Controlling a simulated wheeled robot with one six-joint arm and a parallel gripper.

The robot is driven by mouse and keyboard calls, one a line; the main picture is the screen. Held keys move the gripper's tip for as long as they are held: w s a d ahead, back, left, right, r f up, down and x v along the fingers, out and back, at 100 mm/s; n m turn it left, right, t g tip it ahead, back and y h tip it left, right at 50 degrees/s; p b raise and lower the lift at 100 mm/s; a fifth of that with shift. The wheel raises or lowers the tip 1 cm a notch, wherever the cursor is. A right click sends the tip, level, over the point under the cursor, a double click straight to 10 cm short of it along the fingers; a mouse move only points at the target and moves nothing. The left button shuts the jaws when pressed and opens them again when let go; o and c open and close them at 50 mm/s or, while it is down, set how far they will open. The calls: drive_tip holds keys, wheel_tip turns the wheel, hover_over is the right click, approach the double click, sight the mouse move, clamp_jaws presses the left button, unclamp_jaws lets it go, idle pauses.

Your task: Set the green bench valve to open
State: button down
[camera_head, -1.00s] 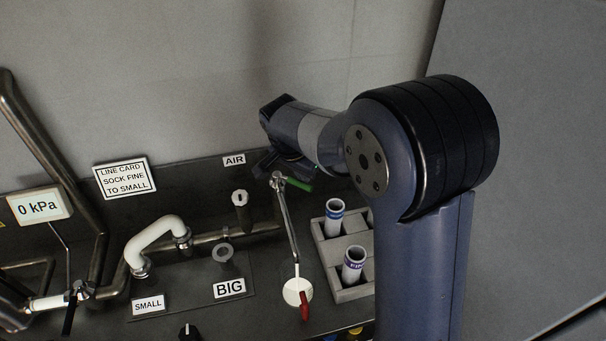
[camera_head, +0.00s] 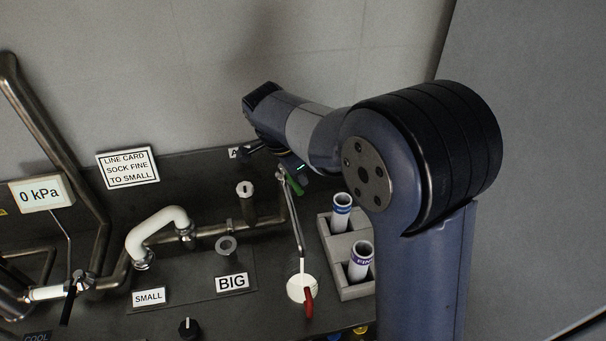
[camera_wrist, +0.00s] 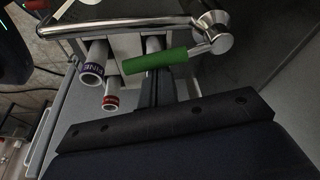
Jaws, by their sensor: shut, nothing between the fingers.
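The green bench valve handle (camera_head: 294,184) sits at the top of a thin metal pipe (camera_head: 296,225) in the head view. It points down and right, at a slight angle to the pipe. In the wrist view the green handle (camera_wrist: 155,61) reaches left from its shiny metal valve body (camera_wrist: 212,40). My gripper (camera_wrist: 153,50) is shut and empty. In the head view the fingers are mostly hidden by my wrist.
A grey rack (camera_head: 347,270) with two white tubes stands right of the pipe. A white cup with a red handle (camera_head: 309,303) is at the pipe's lower end. A capped upright pipe (camera_head: 246,195) and a white hose (camera_head: 158,232) stand left.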

drive_tip(key=shift+a, duration=0.1)
idle(0.6)
wheel_tip(320, 180, up, 9)
drive_tip(key=b, duration=0.1)
drive_tip(key=shift+w+d+b, duration=0.15)
drive_tip(key=shift+d+b, duration=0.15)
drive_tip(key=shift+d, duration=0.1)
drive_tip(key=shift+f, duration=0.15)
wheel_tip(320, 180, down, 9)
drive_tip(key=p, duration=0.1)
drive_tip(key=shift+s+a+p, duration=0.2)
drive_tip(key=shift+a+p, duration=0.1)
drive_tip(key=shift+a, duration=0.1)
idle(0.3)
